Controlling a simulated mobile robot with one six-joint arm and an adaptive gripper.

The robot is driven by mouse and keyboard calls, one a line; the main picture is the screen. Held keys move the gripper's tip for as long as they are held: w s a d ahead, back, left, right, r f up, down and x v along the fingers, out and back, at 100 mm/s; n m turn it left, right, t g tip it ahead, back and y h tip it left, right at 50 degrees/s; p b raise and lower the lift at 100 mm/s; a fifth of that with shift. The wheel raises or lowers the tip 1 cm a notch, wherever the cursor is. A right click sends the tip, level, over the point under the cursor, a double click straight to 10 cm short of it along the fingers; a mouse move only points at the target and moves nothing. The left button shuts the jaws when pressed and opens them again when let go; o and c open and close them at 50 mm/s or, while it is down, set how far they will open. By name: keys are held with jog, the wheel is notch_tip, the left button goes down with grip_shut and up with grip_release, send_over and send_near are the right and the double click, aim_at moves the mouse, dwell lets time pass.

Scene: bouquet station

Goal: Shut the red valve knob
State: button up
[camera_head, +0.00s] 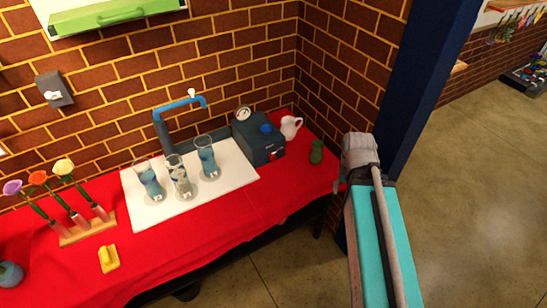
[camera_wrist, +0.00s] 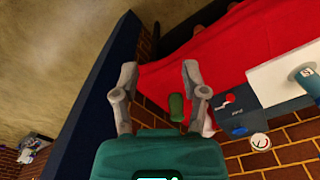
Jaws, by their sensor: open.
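The red valve knob is a small red spot (camera_head: 274,155) on the front of a dark grey-blue box (camera_head: 250,140) at the back right of the table. In the wrist view the red knob (camera_wrist: 229,98) shows on the box (camera_wrist: 240,116), right of my fingers. The box also has a blue knob (camera_head: 266,128) and a round white gauge (camera_head: 243,113). My gripper (camera_wrist: 160,70) is open and empty, its two fingers spread apart. In the head view my arm hides most of it, at the table's right end. The knob's exact turn is too small to tell.
A green vase (camera_head: 317,152) and a white pitcher (camera_head: 290,127) stand between the box and my gripper. Several glasses stand on a white board (camera_head: 225,183) under a blue tap (camera_head: 178,106). A dark blue post (camera_head: 425,90) rises behind my arm. The red table (camera_head: 210,235) has bare cloth in front.

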jog(key=shift+o, duration=0.3)
jog(key=shift+o, duration=1.2)
jog(key=shift+w+a+f+b, duration=0.2)
jog(key=shift+f+b, duration=0.25)
jog(key=w+a+f+m+t+y+b, duration=0.3)
jog(key=w+a+f+m+t+b, duration=0.1)
jog(key=b, duration=0.8)
jog(key=w+a+f+m+t+y+b, duration=0.4)
jog(key=w+a+f+m+b, duration=0.3)
jog(key=m+b, duration=0.5)
jog(key=w+a+f+m+t+y+b, duration=0.3)
jog(key=w+a+f+m+t+b, duration=0.2)
jog(key=b, duration=0.9)
jog(key=shift+w+a+f+m+y, duration=0.1)
jog(key=shift+w+a+f+m, duration=0.05)
jog(key=shift+w+f+m, duration=0.6)
jog(key=shift+w+a+f+m+y, duration=0.1)
jog(key=shift+w+a+f+m, duration=0.1)
jog(key=shift+w+f+m, duration=0.6)
jog(key=shift+w+a+f+m+y, duration=0.2)
jog(key=shift+f+m, duration=0.35)
jog(key=shift+f, duration=0.5)
jog(key=m+b, duration=0.1)
jog(key=w+f+m+t+b, duration=0.1)
jog(key=m+b, duration=0.1)
jog(key=shift+w+d+f+m+t, duration=0.2)
jog(key=shift+w+d+m+t, duration=0.05)
jog(key=shift+d+m+t, duration=0.15)
